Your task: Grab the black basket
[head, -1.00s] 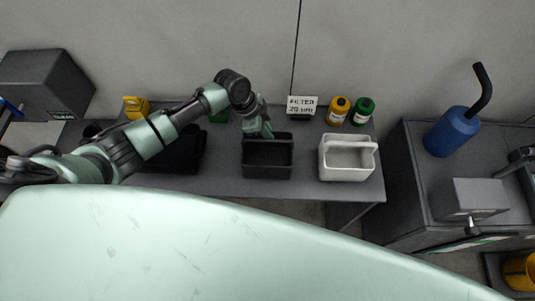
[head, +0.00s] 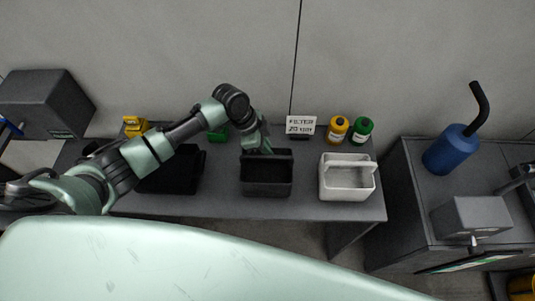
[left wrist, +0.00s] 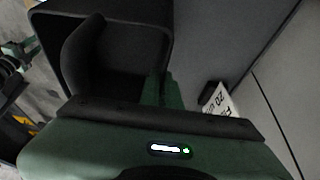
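A black basket (head: 266,188) stands upright on the dark bench, in the middle of the head view. My left gripper (head: 265,149) reaches down to its back rim. In the left wrist view the basket (left wrist: 118,22) fills the upper left, with its curved black handle (left wrist: 80,50) showing. The green fingers of my left gripper (left wrist: 163,88) are close together at the basket's rim. Whether they are closed on the wall is not clear. A second black basket (head: 178,183) stands further left, partly behind my left arm. My right gripper is not seen.
A white basket (head: 346,190) stands to the right. Behind are a filter sign (head: 300,125), a yellow bottle (head: 338,130) and a green bottle (head: 362,131). A separate grey bench at right holds a blue can (head: 451,150).

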